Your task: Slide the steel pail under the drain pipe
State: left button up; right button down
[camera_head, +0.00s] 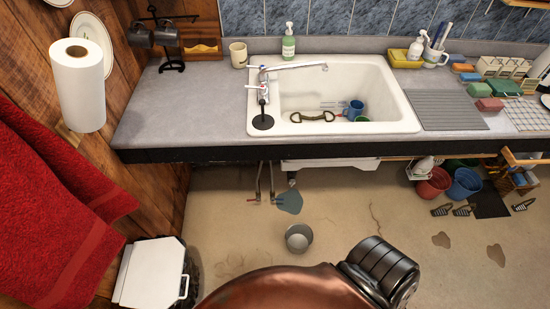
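The steel pail (299,238) is a small grey bucket standing upright on the floor in front of the sink cabinet space, in the head view. The drain pipe (291,179) comes down below the sink, farther back and slightly left of the pail. A blue-grey puddle (289,203) lies on the floor beneath the pipe, between it and the pail. The pail stands apart from the puddle, on the near side. Neither of my grippers shows in this view.
Two supply pipes with valves (258,184) hang left of the drain. A red bucket (433,184) and a blue bucket (465,184) stand to the right. A white bin (150,272) is at the lower left. The countertop (200,103) overhangs the floor.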

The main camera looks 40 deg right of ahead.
aim_at(299, 236)
jog(key=z, duration=2.15)
jog(key=k, duration=0.5)
jog(key=z, duration=0.55)
jog(key=i, duration=1.7)
jog(key=u, duration=0.85)
